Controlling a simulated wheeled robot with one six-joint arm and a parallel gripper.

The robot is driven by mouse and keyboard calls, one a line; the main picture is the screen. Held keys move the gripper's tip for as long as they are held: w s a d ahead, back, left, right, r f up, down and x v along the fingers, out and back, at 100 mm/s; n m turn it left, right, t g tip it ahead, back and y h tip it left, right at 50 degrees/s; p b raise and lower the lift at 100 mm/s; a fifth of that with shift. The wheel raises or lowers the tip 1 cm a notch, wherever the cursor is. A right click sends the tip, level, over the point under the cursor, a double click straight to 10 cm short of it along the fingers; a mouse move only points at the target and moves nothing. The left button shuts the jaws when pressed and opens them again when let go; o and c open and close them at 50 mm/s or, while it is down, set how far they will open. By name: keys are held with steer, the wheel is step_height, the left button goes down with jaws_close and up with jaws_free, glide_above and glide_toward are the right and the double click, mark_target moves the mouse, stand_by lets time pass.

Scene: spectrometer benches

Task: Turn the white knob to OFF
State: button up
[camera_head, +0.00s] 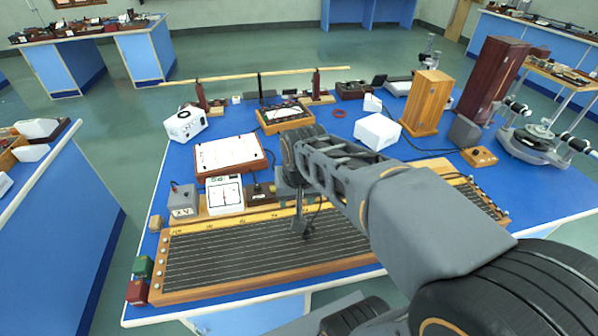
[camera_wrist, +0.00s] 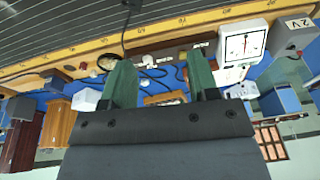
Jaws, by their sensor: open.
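My gripper (camera_head: 300,228) hangs over the long wooden board with dark wires, right of the white meter (camera_head: 225,194). In the wrist view, which is upside down, my gripper (camera_wrist: 161,76) shows two green fingers spread apart with nothing between them. A small white knob-like part (camera_wrist: 148,60) shows between the fingers, beyond their tips, beside a dark brown box. I cannot read an OFF mark or tell the knob's setting. In the head view, a dark brown box (camera_head: 259,195) stands between the meter and my gripper; my arm hides what lies behind it.
The wired board (camera_head: 240,252) fills the bench's front. A grey box (camera_head: 183,200) stands left of the meter, and a framed white sheet (camera_head: 228,155) behind it. A white box (camera_head: 377,131) and a wooden box (camera_head: 427,102) stand farther back. Cables lie near my gripper.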

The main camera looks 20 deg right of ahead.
steer(key=w+d+m+g+p, duration=0.15)
steer(key=w+d+m, duration=0.25)
steer(key=w, duration=0.4)
steer(key=w+d+m+g+p, duration=0.1)
steer(key=w+d+m+p, duration=0.2)
steer(key=w+d+m, duration=0.35)
steer(key=shift+n, duration=0.75)
steer(key=f, duration=0.4)
steer(key=w+a+f+p, duration=0.1)
steer(key=f, duration=0.3)
steer(key=w+f, duration=0.1)
steer(key=f, duration=0.4)
steer(key=shift+w+a+p, duration=0.15)
steer(key=shift+p, duration=0.25)
steer(key=shift+f, duration=0.9)
steer(key=c, duration=0.9)
